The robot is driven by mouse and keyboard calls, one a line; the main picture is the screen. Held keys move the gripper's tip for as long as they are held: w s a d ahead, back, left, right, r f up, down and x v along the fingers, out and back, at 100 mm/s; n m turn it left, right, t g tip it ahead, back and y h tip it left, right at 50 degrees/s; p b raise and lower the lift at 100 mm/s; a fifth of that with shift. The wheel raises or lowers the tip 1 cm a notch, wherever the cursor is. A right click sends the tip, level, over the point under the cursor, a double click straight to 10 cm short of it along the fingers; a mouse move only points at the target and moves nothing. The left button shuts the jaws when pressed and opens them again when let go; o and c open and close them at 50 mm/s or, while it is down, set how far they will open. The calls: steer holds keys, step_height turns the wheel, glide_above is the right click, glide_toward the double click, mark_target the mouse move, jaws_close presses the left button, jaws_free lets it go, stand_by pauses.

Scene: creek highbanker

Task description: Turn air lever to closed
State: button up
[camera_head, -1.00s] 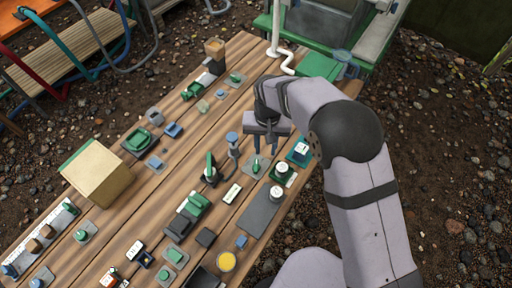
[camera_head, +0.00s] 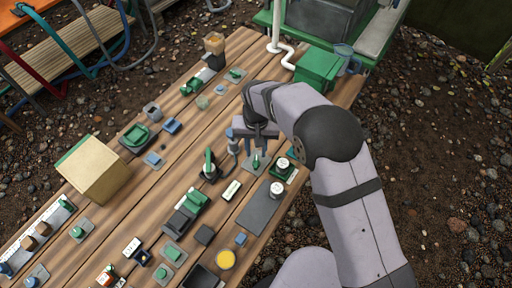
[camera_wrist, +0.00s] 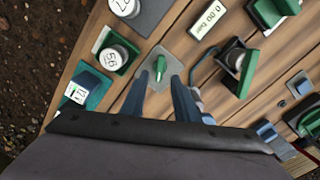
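A small green lever (camera_wrist: 160,66) stands on a grey square plate in the wrist view; no label is readable on it, so I cannot confirm it is the air lever. It also shows in the head view (camera_head: 257,160), just below my gripper (camera_head: 247,150). My gripper (camera_wrist: 162,80) is open, its two blue-grey fingers apart, with the lever just beyond the gap between the fingertips. I see no clear contact with the lever.
A pressure display reading 0.00 bar (camera_wrist: 208,21) lies above right. A taller black device with a green handle (camera_wrist: 240,62) stands close on the right. Other fittings crowd the wooden table.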

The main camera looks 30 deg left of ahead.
mark_target(256, 161)
steer(key=shift+f+b, duration=1.6)
steer(key=shift+f, duration=1.3)
steer(key=c, duration=0.5)
steer(key=shift+c, duration=0.2)
